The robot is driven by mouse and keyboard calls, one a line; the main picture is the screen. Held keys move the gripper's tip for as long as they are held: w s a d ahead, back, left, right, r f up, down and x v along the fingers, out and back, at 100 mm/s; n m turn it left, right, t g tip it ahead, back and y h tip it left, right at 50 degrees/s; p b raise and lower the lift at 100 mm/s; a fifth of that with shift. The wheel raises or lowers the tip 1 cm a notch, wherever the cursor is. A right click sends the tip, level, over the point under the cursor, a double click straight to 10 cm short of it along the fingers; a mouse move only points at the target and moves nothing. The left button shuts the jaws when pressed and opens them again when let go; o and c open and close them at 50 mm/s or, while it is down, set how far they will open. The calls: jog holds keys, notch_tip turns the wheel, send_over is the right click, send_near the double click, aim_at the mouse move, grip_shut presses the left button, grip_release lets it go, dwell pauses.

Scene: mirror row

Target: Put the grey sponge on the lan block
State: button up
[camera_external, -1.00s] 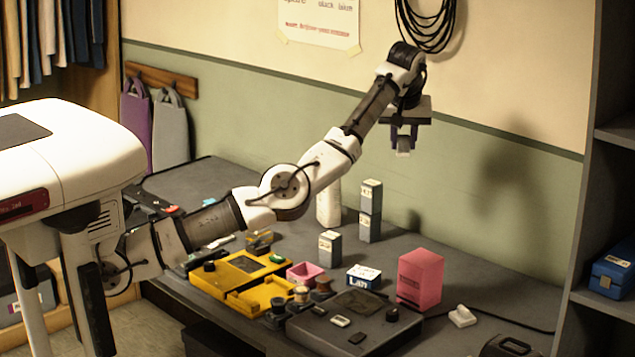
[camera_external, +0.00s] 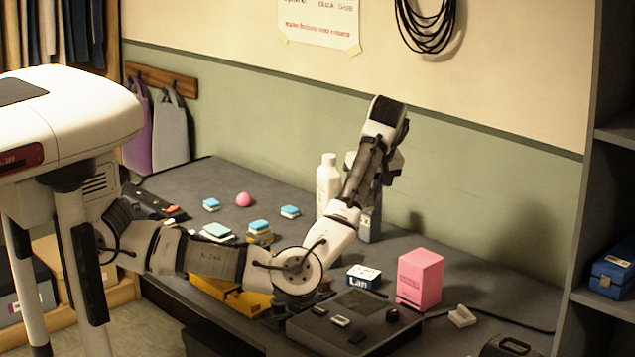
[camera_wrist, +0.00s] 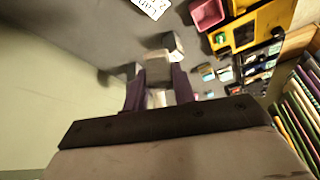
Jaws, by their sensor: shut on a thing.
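My gripper (camera_wrist: 157,82) shows in the wrist view with its two purple fingers shut on a small pale grey thing (camera_wrist: 158,98), which I take to be the grey sponge. In the external view my gripper is above the back of the table, mostly behind my arm, and the sponge is hidden there. The Lan block (camera_external: 361,278) has a white top and a dark blue front reading "Lan". It sits on the table left of the pink box, apart from my gripper. Its label also shows at the top of the wrist view (camera_wrist: 151,8).
A pink box (camera_external: 420,279) stands right of the Lan block, with a dark control panel (camera_external: 330,335) in front. A white bottle (camera_external: 327,185) and grey blocks (camera_external: 369,226) stand behind, near my arm. Blue-topped blocks and a pink ball (camera_external: 243,199) lie left. The back right is clear.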

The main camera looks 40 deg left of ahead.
notch_tip(320, 180, down, 14)
jog(key=shift+f+p, duration=0.25)
jog(key=shift+p, duration=0.85)
jog(key=shift+f, duration=0.2)
jog(key=o, duration=0.9)
jog(key=shift+o, duration=0.2)
jog(key=shift+r, duration=0.1)
jog(key=b+v, duration=0.2)
jog(key=v, duration=1)
jog(key=shift+r+b, duration=0.15)
jog(key=shift+b, duration=0.15)
